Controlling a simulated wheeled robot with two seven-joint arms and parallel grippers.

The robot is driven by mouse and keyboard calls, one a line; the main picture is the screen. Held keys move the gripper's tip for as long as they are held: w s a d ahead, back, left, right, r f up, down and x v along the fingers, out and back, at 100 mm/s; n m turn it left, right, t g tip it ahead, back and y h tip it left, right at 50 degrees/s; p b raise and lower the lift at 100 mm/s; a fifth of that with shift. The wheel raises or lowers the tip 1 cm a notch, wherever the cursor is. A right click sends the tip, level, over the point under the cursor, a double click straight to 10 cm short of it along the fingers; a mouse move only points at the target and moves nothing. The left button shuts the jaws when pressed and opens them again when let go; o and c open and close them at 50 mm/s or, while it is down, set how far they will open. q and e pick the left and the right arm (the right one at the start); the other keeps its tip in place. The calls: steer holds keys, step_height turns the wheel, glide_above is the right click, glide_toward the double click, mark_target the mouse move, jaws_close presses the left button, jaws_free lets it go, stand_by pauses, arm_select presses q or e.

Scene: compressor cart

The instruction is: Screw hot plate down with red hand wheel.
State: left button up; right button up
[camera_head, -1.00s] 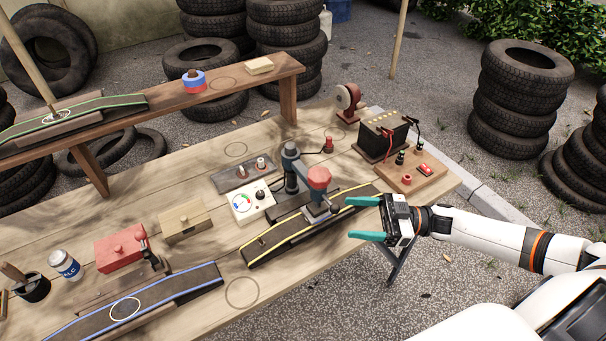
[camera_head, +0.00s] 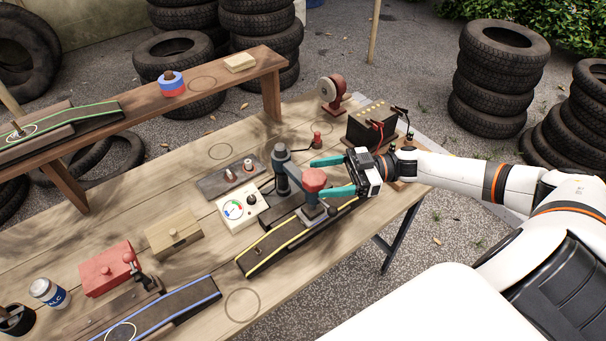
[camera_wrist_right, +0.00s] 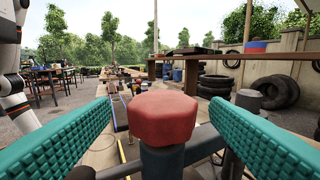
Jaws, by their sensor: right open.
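The red hand wheel (camera_head: 314,178) tops the dark press (camera_head: 283,176) standing over the yellow-edged strip (camera_head: 270,247). Under the wheel a small grey plate-like block (camera_head: 312,215) sits on the strip; I take it as the hot plate, partly hidden. My right gripper (camera_head: 326,176) is open, its teal fingers pointing left near the wheel. In the right wrist view the wheel (camera_wrist_right: 162,117) stands centred between the two spread fingers, with a visible gap on each side. Contact does not show. My left gripper is not in view.
A white gauge box (camera_head: 241,208) stands left of the press. A black battery (camera_head: 371,127) with clamps stands behind my right gripper. A red grinder-like tool (camera_head: 332,94) is at the back edge. A wooden box (camera_head: 174,232) and red box (camera_head: 107,268) sit to the left.

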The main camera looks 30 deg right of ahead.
mark_target(303, 185)
steer(key=p+x, duration=0.1)
steer(key=x, duration=0.3)
steer(key=shift+w+a, duration=0.2)
steer(key=shift+w, duration=0.05)
steer(key=shift+w+a, duration=0.15)
steer(key=shift+a, duration=0.3)
